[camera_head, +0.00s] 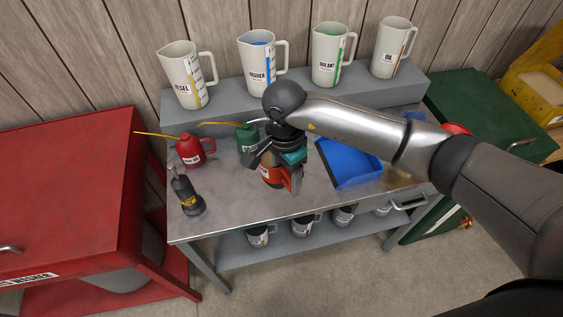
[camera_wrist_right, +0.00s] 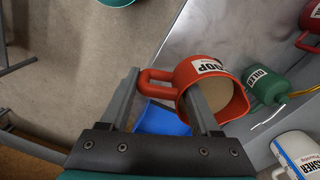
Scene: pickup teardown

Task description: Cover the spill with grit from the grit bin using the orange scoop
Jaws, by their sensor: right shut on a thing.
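The orange scoop (camera_head: 269,176) is a cup with a side handle, just above or on the metal bench; which I cannot tell. It also shows in the right wrist view (camera_wrist_right: 238,100) with its mouth to the camera and a plain beige inside; I cannot tell whether that is grit. My right gripper (camera_head: 278,162) is shut on the scoop's handle, its fingers on either side in the wrist view (camera_wrist_right: 165,88). A faint brownish patch (camera_head: 398,178) lies right of the blue dustpan; I cannot tell whether it is the spill. I cannot identify the grit bin. My left gripper is out of view.
The bench holds a red oil can (camera_head: 194,150), a green oiler (camera_head: 247,138), a dark bottle (camera_head: 186,193) and a blue dustpan (camera_head: 350,163). Several labelled jugs (camera_head: 262,64) stand on the raised back shelf. A red cabinet (camera_head: 70,190) is left, a green one (camera_head: 480,110) right.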

